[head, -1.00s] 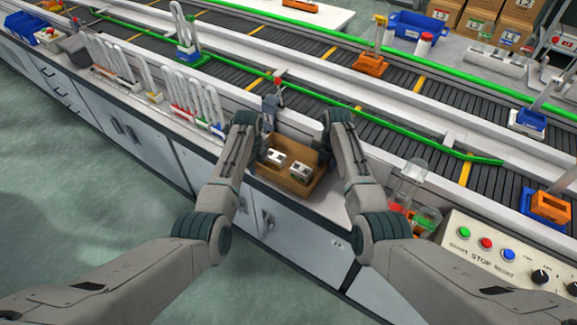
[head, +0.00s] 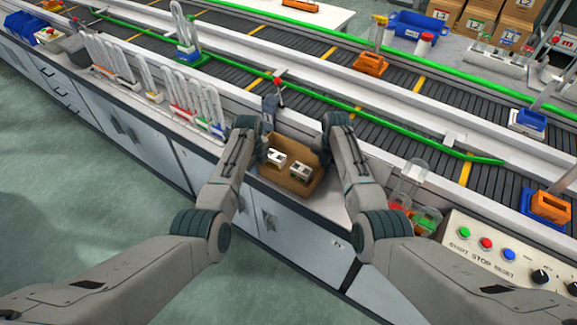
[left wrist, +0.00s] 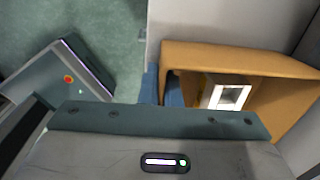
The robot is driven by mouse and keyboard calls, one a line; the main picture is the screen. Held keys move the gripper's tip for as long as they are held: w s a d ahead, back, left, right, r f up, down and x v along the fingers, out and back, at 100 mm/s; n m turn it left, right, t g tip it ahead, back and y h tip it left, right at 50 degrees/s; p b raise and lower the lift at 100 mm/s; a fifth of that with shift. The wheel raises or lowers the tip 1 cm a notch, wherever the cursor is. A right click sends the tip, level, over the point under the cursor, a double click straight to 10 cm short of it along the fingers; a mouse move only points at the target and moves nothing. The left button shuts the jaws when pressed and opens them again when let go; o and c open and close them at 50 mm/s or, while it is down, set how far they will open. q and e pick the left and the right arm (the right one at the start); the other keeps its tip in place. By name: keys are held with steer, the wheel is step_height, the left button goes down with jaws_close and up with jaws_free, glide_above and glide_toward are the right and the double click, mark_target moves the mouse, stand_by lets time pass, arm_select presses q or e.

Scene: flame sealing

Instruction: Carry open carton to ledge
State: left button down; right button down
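The open brown carton (head: 293,184) is at the white ledge (head: 328,203) in front of the conveyor, between my two grippers. Two white-and-dark blocks (head: 300,172) lie inside it. In the left wrist view, the carton (left wrist: 230,52) shows one block in its opening. My left gripper (left wrist: 162,86) has its blue fingers on both sides of the carton's near wall, close against it. My right gripper (head: 322,152) is at the carton's right side; its fingertips are hidden. I cannot tell whether the carton's underside touches the ledge.
White looped parts in racks (head: 200,100) stand left along the ledge. A red-topped post (head: 277,82) stands behind the carton. A clear holder with red and green parts (head: 412,200) and a button panel (head: 505,255) are to the right. The conveyor's green rail (head: 370,128) runs behind.

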arm_select(q)
steer(key=shift+r, duration=0.2)
arm_select(e)
steer(key=shift+r, duration=0.2)
